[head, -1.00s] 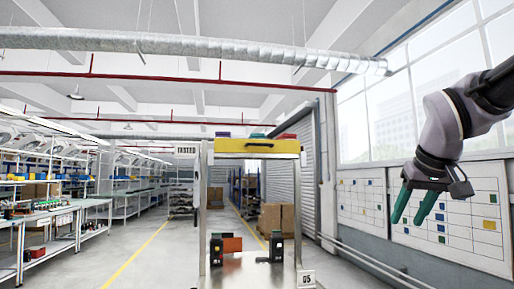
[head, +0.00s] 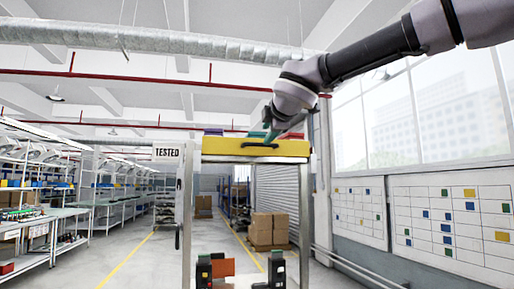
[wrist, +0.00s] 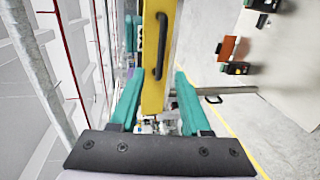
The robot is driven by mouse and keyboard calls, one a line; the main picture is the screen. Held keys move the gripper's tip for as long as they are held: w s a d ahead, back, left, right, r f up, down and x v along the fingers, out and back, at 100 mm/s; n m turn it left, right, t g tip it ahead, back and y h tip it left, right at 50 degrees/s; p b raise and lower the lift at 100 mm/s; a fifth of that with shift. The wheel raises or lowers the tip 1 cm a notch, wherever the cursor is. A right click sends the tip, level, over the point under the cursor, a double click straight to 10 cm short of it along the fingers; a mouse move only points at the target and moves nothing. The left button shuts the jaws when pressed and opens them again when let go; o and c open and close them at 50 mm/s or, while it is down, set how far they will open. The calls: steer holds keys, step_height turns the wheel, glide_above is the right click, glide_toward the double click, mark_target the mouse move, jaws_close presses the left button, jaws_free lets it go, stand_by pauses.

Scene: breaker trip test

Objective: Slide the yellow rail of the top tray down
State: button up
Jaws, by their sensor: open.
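The yellow rail (head: 254,148) runs level across the front of the top tray, at the top of a metal frame. It has a dark handle (head: 260,145) on its face, and the handle also shows in the wrist view (wrist: 161,45). My gripper (head: 268,134) is at the rail, just right of its middle, with teal fingers. In the wrist view the fingers are open, one on each side of the yellow rail (wrist: 155,85). I cannot tell whether they touch it. The tray's inside is mostly hidden behind the rail and my arm.
Below, black breaker-like units (head: 277,270) and an orange block (head: 223,268) stand inside the frame. A "TESTED" sign (head: 168,153) is at the frame's upper left. Cardboard boxes (head: 268,228) stand behind. The space between rail and lower units is clear.

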mark_target(261, 144)
steer(key=x, duration=1)
steer(key=shift+w, duration=0.1)
jaws_close()
steer(key=shift+f, duration=0.1)
stand_by(1.0)
